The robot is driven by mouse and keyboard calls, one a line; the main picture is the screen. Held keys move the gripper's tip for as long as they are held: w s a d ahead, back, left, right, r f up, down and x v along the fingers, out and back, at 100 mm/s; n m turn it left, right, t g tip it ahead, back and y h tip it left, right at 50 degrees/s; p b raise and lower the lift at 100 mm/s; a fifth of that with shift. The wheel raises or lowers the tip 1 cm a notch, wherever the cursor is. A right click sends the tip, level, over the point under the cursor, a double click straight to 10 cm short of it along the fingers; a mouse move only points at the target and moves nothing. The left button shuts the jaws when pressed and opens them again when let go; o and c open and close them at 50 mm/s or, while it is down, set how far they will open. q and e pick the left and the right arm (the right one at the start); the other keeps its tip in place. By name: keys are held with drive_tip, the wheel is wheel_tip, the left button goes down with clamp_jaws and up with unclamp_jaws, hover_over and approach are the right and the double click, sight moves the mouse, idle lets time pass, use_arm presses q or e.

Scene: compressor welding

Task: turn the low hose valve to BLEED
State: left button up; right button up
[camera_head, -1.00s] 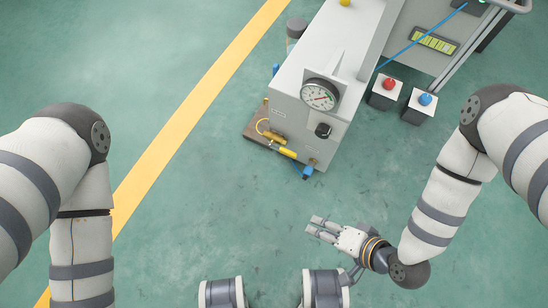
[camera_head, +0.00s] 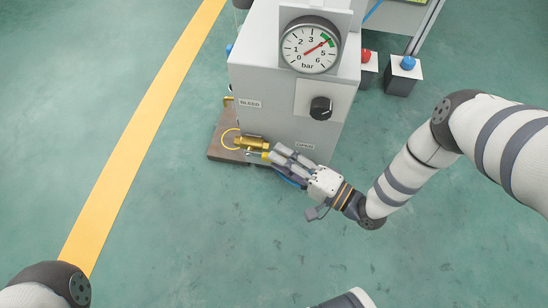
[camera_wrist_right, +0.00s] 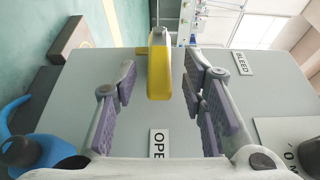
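The low hose valve (camera_head: 250,142) is brass, at the foot of the grey cabinet's front. Its yellow lever (camera_wrist_right: 159,65) points towards the wrist camera, on the OPEN plate (camera_wrist_right: 158,142) side. The BLEED plate (camera_wrist_right: 242,63) is off to the right there; in the head view it (camera_head: 249,103) is above the valve. My right gripper (camera_head: 278,157) is at the lever and partly hides it in the head view. In the wrist view my right gripper (camera_wrist_right: 163,100) is open, one finger on each side of the lever, with gaps visible. My left gripper is out of view.
The grey cabinet (camera_head: 260,80) carries a pressure gauge (camera_head: 310,45) and a black knob (camera_head: 321,107). A blue hose fitting (camera_wrist_right: 40,150) is at lower left in the wrist view. Red (camera_head: 366,55) and blue (camera_head: 407,63) buttons stand to the right. The floor in front is clear.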

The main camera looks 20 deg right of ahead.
drive_tip(key=shift+x, duration=1.1)
clamp_jaws()
